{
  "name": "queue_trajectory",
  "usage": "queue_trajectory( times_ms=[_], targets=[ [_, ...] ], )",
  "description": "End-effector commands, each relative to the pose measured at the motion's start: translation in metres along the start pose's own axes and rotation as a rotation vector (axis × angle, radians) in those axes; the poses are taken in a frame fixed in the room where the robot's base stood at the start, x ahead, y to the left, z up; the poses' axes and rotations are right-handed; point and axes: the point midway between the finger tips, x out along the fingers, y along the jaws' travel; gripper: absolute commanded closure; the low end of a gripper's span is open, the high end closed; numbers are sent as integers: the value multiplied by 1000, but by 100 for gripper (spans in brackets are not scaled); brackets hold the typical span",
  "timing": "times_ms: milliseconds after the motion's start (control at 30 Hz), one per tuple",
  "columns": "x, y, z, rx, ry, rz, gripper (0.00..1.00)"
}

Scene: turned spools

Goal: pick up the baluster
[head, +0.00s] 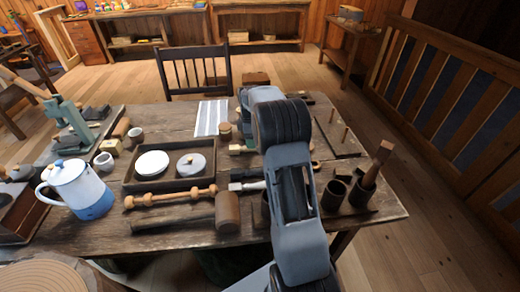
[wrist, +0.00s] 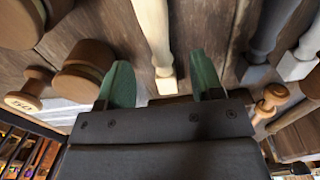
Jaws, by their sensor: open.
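The baluster (wrist: 153,30) is probably the pale wooden piece in the wrist view. It has a squared end and runs up out of the top of the picture. My gripper (wrist: 160,66) is open, with one green finger on each side of the squared end. There is a gap between each finger and the wood, and I cannot tell the height between them. In the head view my arm hides the gripper, and I cannot surely pick out this piece there.
Round wooden spools (wrist: 84,68) lie close left of the fingers. Grey turned pieces (wrist: 268,28) and a small knobbed piece (wrist: 271,98) are at the right. The head view shows a beaded spindle (head: 170,198), a mallet (head: 227,212), a tray (head: 166,184) and a coffee pot (head: 78,190).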

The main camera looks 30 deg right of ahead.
Motion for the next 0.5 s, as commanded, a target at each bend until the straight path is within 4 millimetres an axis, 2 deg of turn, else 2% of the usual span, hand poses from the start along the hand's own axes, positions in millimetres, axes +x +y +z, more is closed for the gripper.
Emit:
queue_trajectory(
  times_ms=[300,500],
  targets=[
    [41,1,0,0,0,-3,40],
    [49,1,0,0,0,-2,40]
  ],
)
